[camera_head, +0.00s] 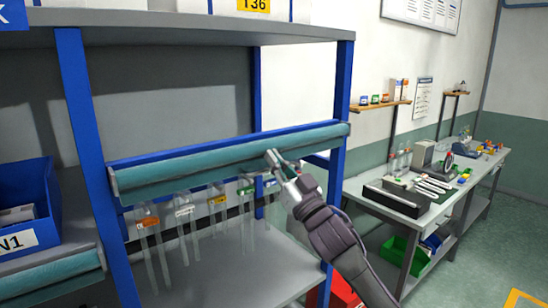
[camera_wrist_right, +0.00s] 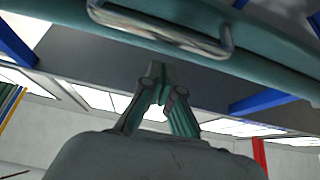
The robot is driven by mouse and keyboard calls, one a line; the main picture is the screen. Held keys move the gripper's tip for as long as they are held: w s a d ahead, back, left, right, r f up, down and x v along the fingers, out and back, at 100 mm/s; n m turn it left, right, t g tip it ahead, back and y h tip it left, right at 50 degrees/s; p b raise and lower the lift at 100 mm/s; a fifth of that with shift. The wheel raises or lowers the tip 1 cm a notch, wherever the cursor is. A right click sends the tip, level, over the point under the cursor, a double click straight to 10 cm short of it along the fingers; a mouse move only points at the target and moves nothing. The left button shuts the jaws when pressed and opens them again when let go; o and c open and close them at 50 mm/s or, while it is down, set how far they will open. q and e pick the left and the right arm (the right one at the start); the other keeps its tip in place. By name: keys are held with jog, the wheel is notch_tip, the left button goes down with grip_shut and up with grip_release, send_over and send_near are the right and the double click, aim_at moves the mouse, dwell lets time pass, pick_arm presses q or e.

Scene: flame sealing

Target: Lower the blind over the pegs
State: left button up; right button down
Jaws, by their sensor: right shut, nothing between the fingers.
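The teal blind (camera_head: 190,170) is rolled up along the shelf's front beam between two blue posts. In the right wrist view the blind (camera_wrist_right: 262,50) crosses the top, with a metal handle (camera_wrist_right: 160,39) on it. Under it several clear tubes with coloured tags (camera_head: 184,211) hang in a row; the pegs themselves are hidden behind the blind. My right gripper (camera_head: 272,157) is at the right part of the blind, its fingers shut and empty. In the wrist view its fingertips (camera_wrist_right: 160,72) are below the handle, apart from it in the picture. My left gripper is out of view.
A second blind (camera_head: 50,274) and a blue bin (camera_head: 27,205) are at the left. The lower grey shelf (camera_head: 230,268) is bare. A workbench (camera_head: 408,205) with tools stands at the right. A red bin (camera_head: 342,292) is low behind my right arm.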

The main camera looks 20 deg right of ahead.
jog(key=shift+w+f, duration=0.1)
jog(key=shift+f, duration=1.05)
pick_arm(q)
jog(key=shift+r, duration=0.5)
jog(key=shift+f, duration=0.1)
pick_arm(e)
jog(key=shift+f, duration=0.1)
